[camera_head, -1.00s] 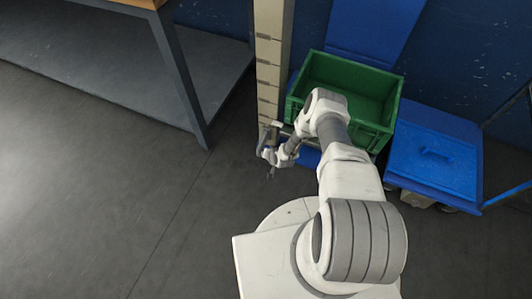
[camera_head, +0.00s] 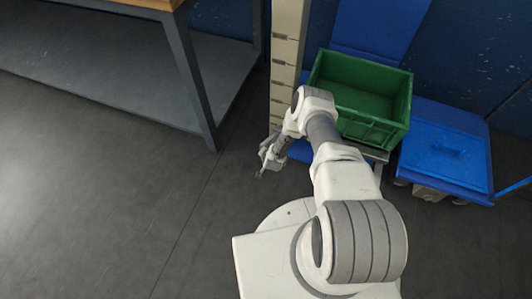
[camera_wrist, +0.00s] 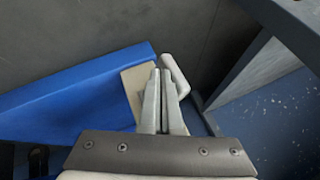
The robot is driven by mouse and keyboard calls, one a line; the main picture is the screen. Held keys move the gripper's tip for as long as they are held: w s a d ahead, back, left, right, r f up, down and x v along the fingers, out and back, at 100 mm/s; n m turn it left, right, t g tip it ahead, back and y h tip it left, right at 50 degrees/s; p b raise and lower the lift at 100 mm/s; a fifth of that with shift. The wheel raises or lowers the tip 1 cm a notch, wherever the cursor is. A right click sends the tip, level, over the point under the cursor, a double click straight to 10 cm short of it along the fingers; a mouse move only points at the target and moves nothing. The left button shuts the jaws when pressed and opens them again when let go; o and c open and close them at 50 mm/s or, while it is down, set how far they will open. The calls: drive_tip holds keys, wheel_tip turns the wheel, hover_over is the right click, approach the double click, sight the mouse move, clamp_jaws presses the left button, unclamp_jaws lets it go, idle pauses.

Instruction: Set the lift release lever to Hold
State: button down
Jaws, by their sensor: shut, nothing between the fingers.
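A pale grey, round-ended bar (camera_wrist: 177,74), which looks like the lift release lever, shows in the wrist view just right of my fingertips. It stands tilted, and I cannot tell whether it touches my right finger. Its lower part is hidden behind the fingers. No Hold marking is readable. My gripper (camera_wrist: 160,75) is shut and empty, its fingers together. In the head view my gripper (camera_head: 260,174) is low over the floor, left of the beige slotted column (camera_head: 286,62). The lever cannot be made out there; my arm covers the column's lower part.
A green crate (camera_head: 372,127) stands right of the column. A blue lidded cart (camera_head: 446,158) is farther right. A workbench with a grey lower shelf (camera_head: 120,60) and leg (camera_head: 192,85) stands at left. A blue beam (camera_wrist: 70,95) crosses the wrist view. The left floor is clear.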

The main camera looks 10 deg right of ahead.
drive_tip(key=shift+w+a+r, duration=0.1)
drive_tip(key=shift+w+a, duration=0.2)
drive_tip(key=shift+a, duration=0.05)
idle(0.4)
